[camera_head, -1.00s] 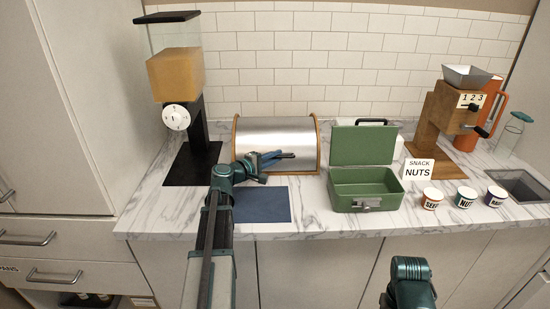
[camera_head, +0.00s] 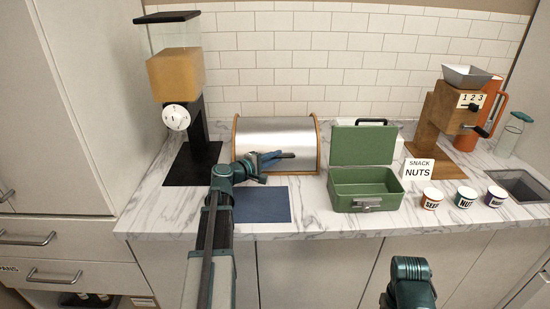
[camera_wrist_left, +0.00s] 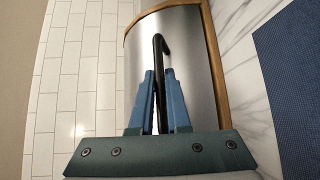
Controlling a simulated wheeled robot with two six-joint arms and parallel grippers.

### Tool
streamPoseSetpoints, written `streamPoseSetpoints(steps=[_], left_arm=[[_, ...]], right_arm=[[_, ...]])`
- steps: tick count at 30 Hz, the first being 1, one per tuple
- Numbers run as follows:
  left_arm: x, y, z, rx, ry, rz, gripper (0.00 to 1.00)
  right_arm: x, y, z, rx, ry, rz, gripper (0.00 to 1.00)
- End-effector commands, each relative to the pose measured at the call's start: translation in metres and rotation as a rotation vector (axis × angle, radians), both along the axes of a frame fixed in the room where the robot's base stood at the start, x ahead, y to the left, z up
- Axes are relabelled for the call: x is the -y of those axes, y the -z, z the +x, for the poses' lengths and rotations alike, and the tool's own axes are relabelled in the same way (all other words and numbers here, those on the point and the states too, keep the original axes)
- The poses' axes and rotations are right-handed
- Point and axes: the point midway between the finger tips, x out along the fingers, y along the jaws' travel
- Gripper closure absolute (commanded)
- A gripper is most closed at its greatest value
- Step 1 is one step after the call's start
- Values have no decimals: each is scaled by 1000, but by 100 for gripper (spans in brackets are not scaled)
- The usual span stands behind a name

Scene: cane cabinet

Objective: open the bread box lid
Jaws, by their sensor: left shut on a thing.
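The bread box (camera_head: 275,135) stands at the back of the counter with a curved silver metal lid and wooden end panels. The lid is down. My left gripper (camera_head: 284,156) is in front of the lid, and its blue fingers are shut on a dark handle bar. In the left wrist view the lid (camera_wrist_left: 190,60) fills the middle, and the black lid handle (camera_wrist_left: 160,45) runs between the fingers (camera_wrist_left: 160,100). My right arm (camera_head: 410,285) shows only in part at the bottom edge; its gripper is out of view.
A blue mat (camera_head: 262,205) lies in front of the bread box. A green open box (camera_head: 365,180) stands to the right, with a snack nuts sign (camera_head: 418,169) and small cups (camera_head: 433,198) beyond. A dispenser (camera_head: 178,85) stands at left.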

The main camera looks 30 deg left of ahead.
Motion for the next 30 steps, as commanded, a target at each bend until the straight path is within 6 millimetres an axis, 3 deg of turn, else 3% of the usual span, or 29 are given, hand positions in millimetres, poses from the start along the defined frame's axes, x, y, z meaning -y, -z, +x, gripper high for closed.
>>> streamPoseSetpoints(steps=[7, 11, 30], left_arm=[[0, -1, 0, -4, 0, 0, 100], [-2, -9, 3, -22, 1, -12, 100], [-28, -72, 45, -341, 1, -208, 100]], right_arm=[[0, -2, 0, 0, 0, 0, 50], [0, -13, 0, 0, 0, 0, 50], [0, -129, 0, 0, 0, 0, 50]])
